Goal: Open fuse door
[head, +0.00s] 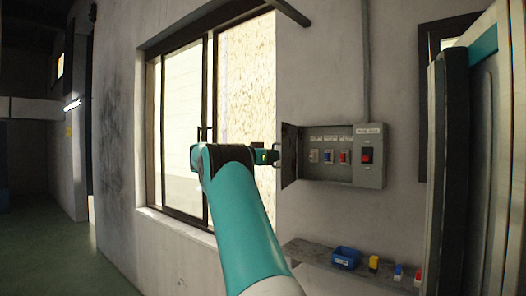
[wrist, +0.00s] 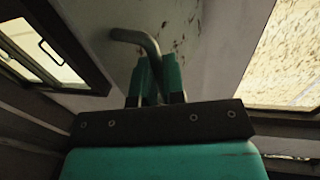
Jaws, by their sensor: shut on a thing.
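The grey fuse box (head: 340,155) is on the wall right of the window in the head view. Its fuse door (head: 290,157) is hinged at the left and stands swung out, so the labelled switches inside show. My gripper (head: 273,155) is at the outer left edge of the door. In the wrist view, the teal fingers of my gripper (wrist: 158,65) are shut on a bent grey door handle (wrist: 138,40).
A red switch (head: 366,156) is on the right part of the box. A ledge (head: 308,252) below bears a blue bin (head: 345,258), a yellow block (head: 374,262) and other small coloured blocks. A window (head: 185,130) is at the left; a teal-edged cabinet (head: 484,150) stands at the right.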

